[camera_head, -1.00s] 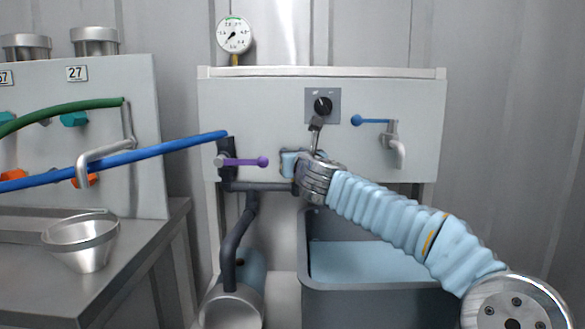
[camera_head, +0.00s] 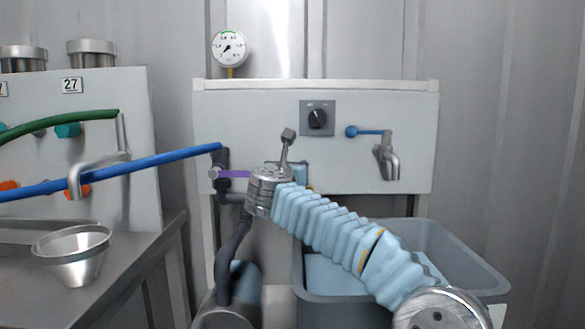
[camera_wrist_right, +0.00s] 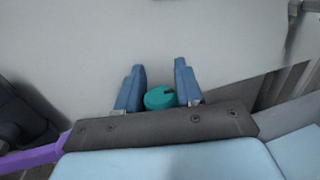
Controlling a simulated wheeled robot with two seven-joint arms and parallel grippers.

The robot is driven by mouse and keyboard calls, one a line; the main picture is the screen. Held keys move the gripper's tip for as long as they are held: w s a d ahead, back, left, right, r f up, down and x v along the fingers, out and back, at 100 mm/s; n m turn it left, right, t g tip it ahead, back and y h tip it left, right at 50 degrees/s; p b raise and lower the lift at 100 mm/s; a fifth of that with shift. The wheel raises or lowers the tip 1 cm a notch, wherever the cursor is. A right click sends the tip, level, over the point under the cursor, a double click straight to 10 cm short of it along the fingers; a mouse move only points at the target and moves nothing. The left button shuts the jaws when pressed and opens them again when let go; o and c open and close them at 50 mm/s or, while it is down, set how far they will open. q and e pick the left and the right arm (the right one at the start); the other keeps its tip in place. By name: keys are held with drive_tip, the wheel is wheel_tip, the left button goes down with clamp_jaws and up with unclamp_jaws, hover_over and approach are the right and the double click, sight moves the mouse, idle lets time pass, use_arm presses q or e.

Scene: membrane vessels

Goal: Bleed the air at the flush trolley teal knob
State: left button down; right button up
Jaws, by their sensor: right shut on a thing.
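The teal knob (camera_wrist_right: 160,98) is a small round knob on the pale panel of the flush trolley. It sits between the two blue fingers of my right gripper (camera_wrist_right: 160,90) in the right wrist view, and the gripper is shut on it. In the head view my right gripper (camera_head: 301,172) is at the panel's lower middle, right of the purple lever (camera_head: 235,174); the wrist and arm hide the knob and most of the fingers. My left gripper is not in view.
The purple lever (camera_wrist_right: 30,158) is close by at left in the wrist view. Above are a black dial (camera_head: 317,118), a gauge (camera_head: 229,47) and a blue-handled tap (camera_head: 386,160). A grey tub (camera_head: 470,275) stands below. A blue hose (camera_head: 150,161) runs in from the left.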

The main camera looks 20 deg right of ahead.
drive_tip(key=o, duration=1)
drive_tip(key=shift+c, duration=0.2)
drive_tip(key=b+v, duration=0.2)
drive_tip(key=v, duration=1.1)
drive_tip(key=shift+s+a, duration=0.2)
drive_tip(key=shift+s, duration=0.1)
